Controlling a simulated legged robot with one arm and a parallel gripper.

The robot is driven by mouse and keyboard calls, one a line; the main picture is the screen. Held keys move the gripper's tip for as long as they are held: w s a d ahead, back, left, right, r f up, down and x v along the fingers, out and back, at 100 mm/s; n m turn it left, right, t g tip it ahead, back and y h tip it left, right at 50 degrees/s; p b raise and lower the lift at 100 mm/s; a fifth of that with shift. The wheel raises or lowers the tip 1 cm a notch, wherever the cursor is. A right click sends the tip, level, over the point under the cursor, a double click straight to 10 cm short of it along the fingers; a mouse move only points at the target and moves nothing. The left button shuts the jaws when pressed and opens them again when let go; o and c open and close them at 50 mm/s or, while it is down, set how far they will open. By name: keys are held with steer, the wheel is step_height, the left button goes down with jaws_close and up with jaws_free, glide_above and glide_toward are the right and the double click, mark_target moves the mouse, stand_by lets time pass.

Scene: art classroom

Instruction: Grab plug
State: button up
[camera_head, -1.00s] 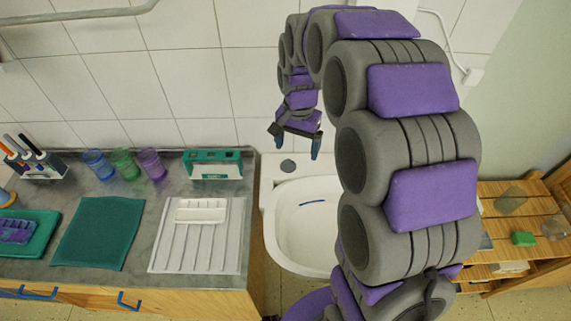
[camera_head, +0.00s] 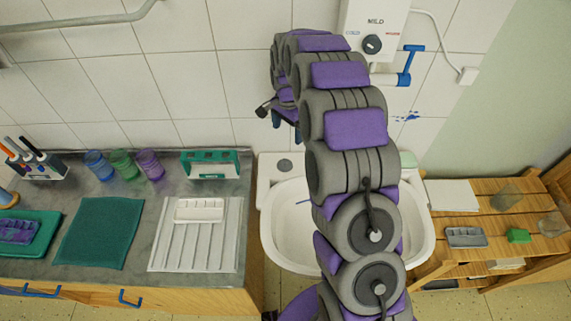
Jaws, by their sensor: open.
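The plug (camera_head: 284,166) looks like a small dark grey disc. It lies on the back left corner of the white sink's rim (camera_head: 268,200). My gripper (camera_head: 280,122) is open and empty, above the plug in the picture and apart from it. One finger points left and the other points down. My arm covers the middle of the sink basin.
Left of the sink, a counter (camera_head: 150,190) holds cups, a green mat and a white drain tray (camera_head: 190,245). A water heater (camera_head: 365,25) with a blue tap (camera_head: 408,65) hangs on the wall. A wooden shelf (camera_head: 440,195) stands right.

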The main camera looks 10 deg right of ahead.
steer(key=b, duration=0.3)
glide_above(285, 160)
steer(key=f, duration=1)
steer(key=shift+s+f, duration=0.2)
steer(key=shift+f, duration=0.2)
steer(key=shift+d+f, duration=0.15)
steer(key=shift+f, duration=0.3)
steer(key=f, duration=0.1)
steer(key=f+b, duration=0.1)
steer(key=f, duration=0.2)
steer(key=shift+w+a+f, duration=0.2)
steer(key=shift+a+f, duration=0.05)
steer(key=shift+f, duration=0.15)
steer(key=shift+c, duration=0.4)
steer(key=c, duration=1)
steer(key=shift+r, duration=0.1)
steer(key=shift+c, duration=0.2)
